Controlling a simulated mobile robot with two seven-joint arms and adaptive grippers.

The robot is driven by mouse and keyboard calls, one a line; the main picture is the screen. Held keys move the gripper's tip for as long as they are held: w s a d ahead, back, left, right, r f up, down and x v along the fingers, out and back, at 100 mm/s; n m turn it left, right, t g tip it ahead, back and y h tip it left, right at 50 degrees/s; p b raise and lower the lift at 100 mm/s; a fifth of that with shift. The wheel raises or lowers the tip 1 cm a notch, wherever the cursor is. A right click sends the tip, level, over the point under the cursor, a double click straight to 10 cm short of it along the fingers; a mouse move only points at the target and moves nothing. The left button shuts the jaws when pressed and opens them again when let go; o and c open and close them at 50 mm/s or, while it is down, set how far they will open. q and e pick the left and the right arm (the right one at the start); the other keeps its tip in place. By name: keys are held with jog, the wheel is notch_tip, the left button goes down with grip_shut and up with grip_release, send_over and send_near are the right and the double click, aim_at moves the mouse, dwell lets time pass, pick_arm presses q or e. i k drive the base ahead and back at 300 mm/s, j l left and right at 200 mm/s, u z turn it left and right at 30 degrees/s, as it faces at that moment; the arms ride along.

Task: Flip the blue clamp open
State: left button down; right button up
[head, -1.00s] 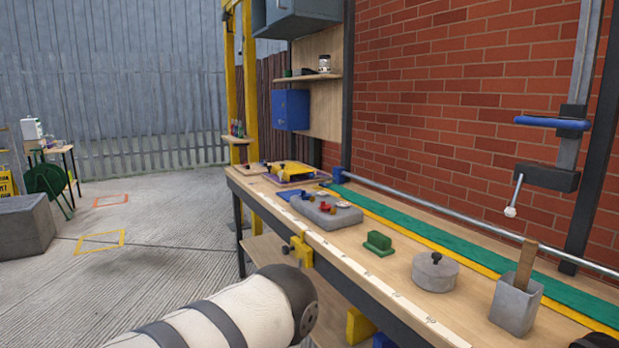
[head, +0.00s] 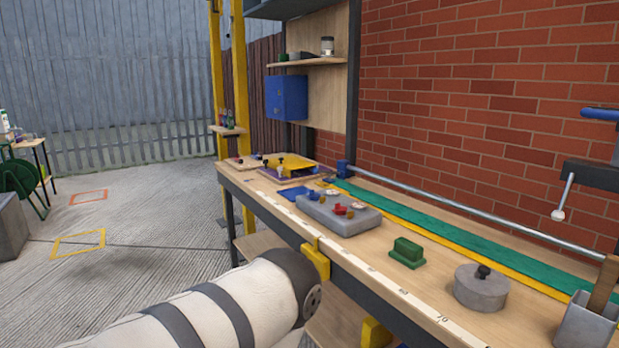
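A small blue clamp (head: 343,168) sits at the far end of the metal rail that runs along the back of the workbench (head: 400,286). It is small in the picture, and I cannot tell whether it is open or shut. My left arm, padded in white with dark bands, reaches in from the bottom left. It ends in a dark joint before the bench's front edge, well short of the blue clamp. Neither of my grippers shows.
On the bench stand a grey block with colored knobs (head: 338,216), a green block (head: 407,252), a round grey weight (head: 481,288) and a grey cup (head: 585,325). A yellow clamp (head: 315,260) grips the front edge. Concrete floor at left is mostly open.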

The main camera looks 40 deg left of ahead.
aim_at(315, 172)
jog(key=i+j+z, duration=0.1)
jog(key=j, duration=0.65)
jog(key=i+j+z, duration=0.15)
jog(key=j, duration=0.65)
jog(key=j+z, duration=0.1)
jog(key=j, duration=0.7)
jog(key=i, duration=0.05)
